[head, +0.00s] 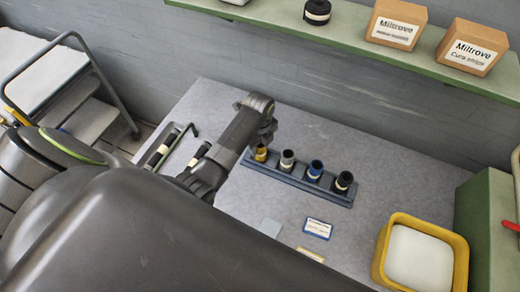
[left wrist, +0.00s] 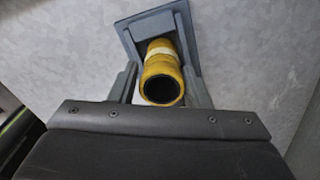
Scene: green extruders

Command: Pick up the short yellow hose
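The short yellow hose (head: 261,153) stands in the leftmost place of a blue-grey rack (head: 325,191). In the left wrist view the yellow hose (left wrist: 160,72) has a pale band, and its dark open end faces the camera. My left gripper (head: 267,138) is directly over that end of the rack. In the left wrist view its two fingers (left wrist: 160,66) are apart, one on each side of the hose. A narrow gap shows on the left side; contact on the right side is unclear. My right gripper is not in view.
The rack also holds a grey hose (head: 287,160), a blue hose (head: 315,169) and a black hose (head: 344,182). A yellow bin (head: 460,262) stands at the right. A tray (head: 165,150) with dark parts lies left of my arm. A green shelf (head: 350,45) with boxes runs above.

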